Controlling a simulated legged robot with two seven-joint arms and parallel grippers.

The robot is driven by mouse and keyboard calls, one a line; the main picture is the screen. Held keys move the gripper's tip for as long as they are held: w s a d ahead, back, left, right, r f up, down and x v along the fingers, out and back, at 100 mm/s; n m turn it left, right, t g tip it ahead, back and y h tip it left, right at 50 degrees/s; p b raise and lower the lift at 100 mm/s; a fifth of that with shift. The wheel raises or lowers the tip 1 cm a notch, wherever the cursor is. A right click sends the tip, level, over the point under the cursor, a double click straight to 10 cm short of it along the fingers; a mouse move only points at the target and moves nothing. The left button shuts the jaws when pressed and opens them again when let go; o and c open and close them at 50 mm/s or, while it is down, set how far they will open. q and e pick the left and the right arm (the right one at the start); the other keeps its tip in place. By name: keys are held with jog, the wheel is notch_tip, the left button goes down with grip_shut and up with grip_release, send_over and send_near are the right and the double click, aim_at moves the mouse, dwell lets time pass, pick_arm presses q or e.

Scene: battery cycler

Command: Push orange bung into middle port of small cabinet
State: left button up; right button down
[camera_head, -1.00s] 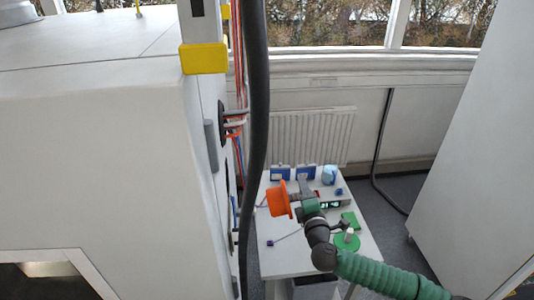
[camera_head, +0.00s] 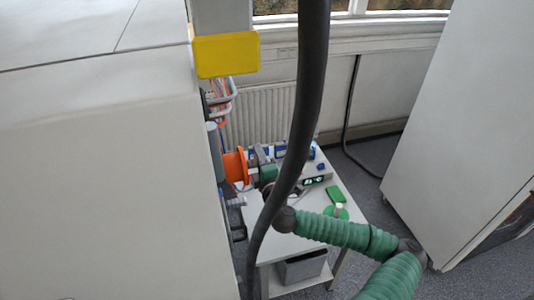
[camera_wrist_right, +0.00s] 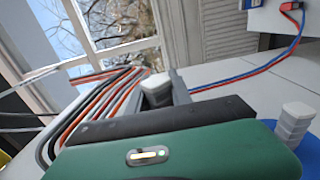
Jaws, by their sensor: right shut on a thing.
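The orange bung (camera_head: 235,167) has a wide round flange and is close to the side of the white cabinet (camera_head: 110,190) on the left. My right gripper (camera_head: 254,160) is shut on the bung from its right side. In the right wrist view the gripper's grey fingers (camera_wrist_right: 158,92) are close together with a pale piece between them; the bung's orange flange cannot be made out there. The middle port is hidden from the head camera by the cabinet's front edge, so I cannot tell whether the bung touches it. My left gripper is out of view.
A thick dark hose (camera_head: 311,90) hangs in front of my right arm. Orange, black and grey cables (camera_wrist_right: 100,105) run beside the gripper. A white table (camera_head: 285,246) with small equipment stands below.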

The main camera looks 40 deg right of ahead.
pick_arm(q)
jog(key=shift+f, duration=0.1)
pick_arm(e)
jog(key=shift+w+a+r, duration=0.15)
jog(key=shift+a, duration=0.35)
dwell(1.4)
